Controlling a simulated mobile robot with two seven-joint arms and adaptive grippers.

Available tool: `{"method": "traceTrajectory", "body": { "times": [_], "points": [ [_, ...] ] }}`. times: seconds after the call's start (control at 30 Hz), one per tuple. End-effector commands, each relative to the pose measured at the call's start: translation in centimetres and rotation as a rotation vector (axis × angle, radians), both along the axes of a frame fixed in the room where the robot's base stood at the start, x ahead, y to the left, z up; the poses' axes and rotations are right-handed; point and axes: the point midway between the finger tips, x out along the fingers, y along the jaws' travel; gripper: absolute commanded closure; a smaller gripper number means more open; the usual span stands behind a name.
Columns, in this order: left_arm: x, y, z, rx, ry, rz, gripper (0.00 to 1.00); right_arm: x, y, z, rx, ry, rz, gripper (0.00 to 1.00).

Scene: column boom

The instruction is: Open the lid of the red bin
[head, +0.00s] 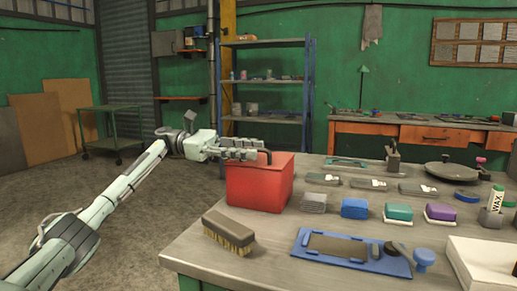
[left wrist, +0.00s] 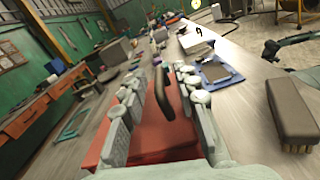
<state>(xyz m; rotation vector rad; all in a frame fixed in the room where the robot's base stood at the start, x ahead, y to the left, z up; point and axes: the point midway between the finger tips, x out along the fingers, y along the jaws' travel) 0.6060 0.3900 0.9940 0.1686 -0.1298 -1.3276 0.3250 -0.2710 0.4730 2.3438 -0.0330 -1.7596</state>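The red bin (head: 258,187) stands on the near left part of the workbench, with its red lid closed. A dark, curved handle (left wrist: 163,92) rises from the lid; its end (head: 266,156) also shows in the head view. My left gripper (head: 250,150) is just above the lid, reaching in from the left. In the left wrist view its fingers (left wrist: 162,105) are apart, one on each side of the handle, with a gap visible on both sides. A dark jointed shape (left wrist: 285,44) at the right of that view may be my right arm; its fingers cannot be made out.
A brush (head: 229,233) lies in front of the bin. A blue tool plate (head: 310,252), a grey block (head: 314,203) and several coloured blocks lie to its right.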

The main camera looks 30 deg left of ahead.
Motion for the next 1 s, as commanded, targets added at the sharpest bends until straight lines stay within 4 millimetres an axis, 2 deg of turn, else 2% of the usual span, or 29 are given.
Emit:
{"method": "traceTrajectory", "body": {
  "times": [0.1, 0.2, 0.47, 0.53, 0.73, 1.0],
  "points": [
    [0.3, -1.4, 0.0, 0.000, 0.001, -0.001, 0.70, 0.1, 0.0, -0.5, 0.003, 0.003, 0.000, 0.48],
    [0.5, -2.0, 0.0, 0.000, 0.001, 0.000, 0.70, 0.1, 0.0, -0.7, 0.003, 0.004, 0.001, 0.48],
    [0.6, -2.2, 0.0, -0.002, 0.001, 0.002, 0.70, 0.2, 0.0, -0.8, 0.004, 0.001, 0.001, 0.48],
    [0.6, -2.2, 0.0, -0.003, 0.000, 0.002, 0.75, 0.2, 0.0, -0.8, 0.004, 0.001, 0.001, 0.48],
    [0.6, -2.2, 0.0, -0.003, 0.000, 0.002, 1.00, 0.2, 0.0, -0.8, 0.004, 0.002, 0.001, 0.48],
    [0.6, -2.2, 0.0, -0.003, 0.000, 0.004, 1.00, 0.2, 0.0, -0.8, 0.004, 0.003, 0.001, 0.48]
  ]
}}
